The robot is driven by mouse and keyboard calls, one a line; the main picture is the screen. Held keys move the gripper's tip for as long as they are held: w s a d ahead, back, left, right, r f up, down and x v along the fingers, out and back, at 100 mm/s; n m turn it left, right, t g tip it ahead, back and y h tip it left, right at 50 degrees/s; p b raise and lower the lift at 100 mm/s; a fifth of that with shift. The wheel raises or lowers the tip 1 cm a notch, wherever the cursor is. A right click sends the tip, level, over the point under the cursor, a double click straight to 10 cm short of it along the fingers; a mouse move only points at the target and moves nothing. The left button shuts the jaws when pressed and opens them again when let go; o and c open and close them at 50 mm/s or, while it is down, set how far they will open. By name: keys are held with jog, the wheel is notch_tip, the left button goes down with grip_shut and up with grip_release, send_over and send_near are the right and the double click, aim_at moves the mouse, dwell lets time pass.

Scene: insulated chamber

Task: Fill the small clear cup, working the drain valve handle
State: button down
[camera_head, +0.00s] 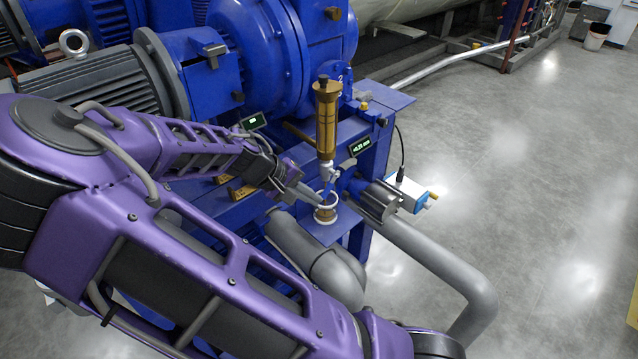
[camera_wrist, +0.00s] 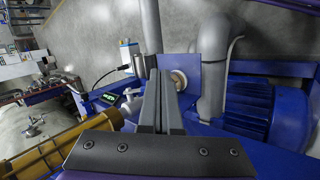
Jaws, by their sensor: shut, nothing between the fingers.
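The small clear cup (camera_head: 326,214) stands on a small blue shelf plate below an upright amber sight glass (camera_head: 327,118). Its lower part looks amber-brown, with a pale rim above.
A blue pump housing (camera_head: 258,50) and a grey motor stand behind and left. Thick grey pipes (camera_head: 440,270) run below and right of the plate. A small display (camera_head: 361,146) and a blue-white box (camera_head: 410,193) sit right. Open floor lies at right.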

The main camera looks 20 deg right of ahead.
jog(key=w+a+r+n+t, duration=0.3)
jog(key=w+a+r, duration=0.1)
jog(key=r, duration=0.1)
jog(key=b, duration=0.1)
send_near(325, 198)
jog(key=shift+h, duration=0.3)
jog(key=w+d, duration=0.1)
jog(key=d+f, duration=0.1)
jog(key=d, duration=0.1)
jog(key=w+d+f, duration=0.1)
jog(key=shift+w+d+f, duration=0.2)
jog(key=shift+w+d, duration=0.05)
jog(key=shift+w, duration=0.15)
